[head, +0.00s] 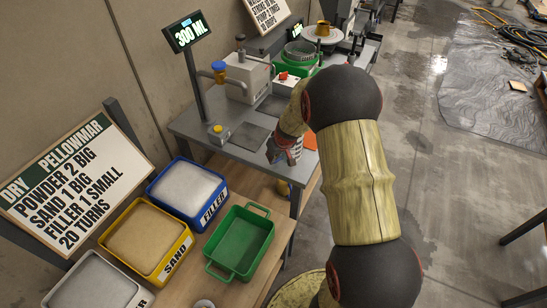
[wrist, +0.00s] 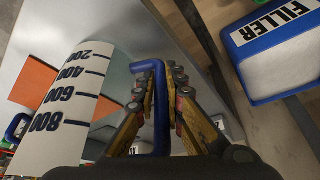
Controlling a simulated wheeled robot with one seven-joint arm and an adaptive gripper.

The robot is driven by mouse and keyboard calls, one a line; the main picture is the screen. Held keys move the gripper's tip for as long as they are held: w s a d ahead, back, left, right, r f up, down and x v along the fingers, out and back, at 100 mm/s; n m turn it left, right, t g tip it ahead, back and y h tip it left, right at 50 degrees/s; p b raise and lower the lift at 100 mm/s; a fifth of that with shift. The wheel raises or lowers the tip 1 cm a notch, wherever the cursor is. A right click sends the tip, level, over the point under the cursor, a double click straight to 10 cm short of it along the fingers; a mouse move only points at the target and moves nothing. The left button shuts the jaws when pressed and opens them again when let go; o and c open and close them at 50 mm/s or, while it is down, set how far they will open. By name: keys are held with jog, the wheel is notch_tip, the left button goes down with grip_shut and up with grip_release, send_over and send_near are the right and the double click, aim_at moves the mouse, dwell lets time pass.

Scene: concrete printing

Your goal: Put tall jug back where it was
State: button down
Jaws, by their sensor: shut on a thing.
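The tall jug (wrist: 72,95) is white with dark marks from 200 to 800 and a blue handle (wrist: 161,118). It fills the left of the wrist view, tilted in the picture. My gripper (wrist: 164,78) is shut on the blue handle, one finger on each side. In the head view my gripper (head: 284,152) is at the front right of the grey bench (head: 190,122); the jug is mostly hidden there by my arm. I cannot tell whether the jug's base touches the bench.
A 300 ML display (head: 187,31) stands on a post over a dispenser with a blue knob (head: 219,67). An orange mat (head: 310,141) lies by my arm. The blue filler bin (head: 211,207), yellow sand bin (head: 180,257) and green tray (head: 266,232) are on the wooden table.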

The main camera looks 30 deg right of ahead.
jog(key=shift+r, duration=0.15)
jog(key=c, duration=2.3)
grip_release()
jog(key=shift+f, duration=0.2)
jog(key=o, duration=0.4)
jog(key=shift+r, duration=0.2)
